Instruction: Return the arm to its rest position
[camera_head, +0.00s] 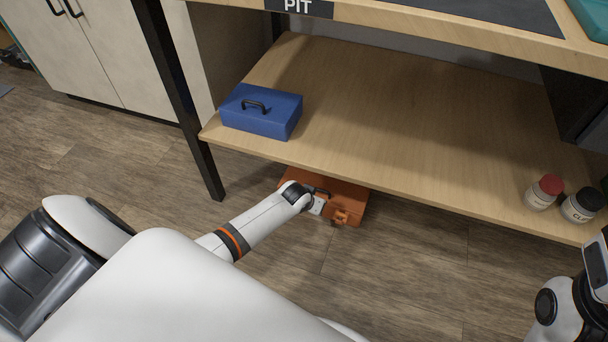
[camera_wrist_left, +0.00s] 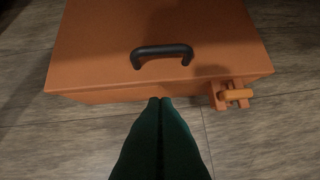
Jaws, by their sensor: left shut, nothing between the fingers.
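My left arm (camera_head: 255,225) reaches low toward an orange box (camera_head: 350,200) on the floor, partly under the lower shelf. The orange box has a black handle on top and an orange latch (camera_wrist_left: 233,96) at its front right, seen in the left wrist view. My left gripper (camera_wrist_left: 160,100) is shut and empty, with its dark green fingertips just short of the front edge of the box in that view. The fingertips are apart from the black handle (camera_wrist_left: 162,54). Part of my right arm (camera_head: 570,305) shows at the lower right, but its gripper fingers are not visible.
A blue box (camera_head: 262,111) with a black handle sits on the wooden lower shelf (camera_head: 400,120). Two jars, one red-lidded (camera_head: 544,192) and one black-lidded (camera_head: 582,205), stand at the shelf's right end. A dark table leg (camera_head: 180,100) stands left. Floor in front is open.

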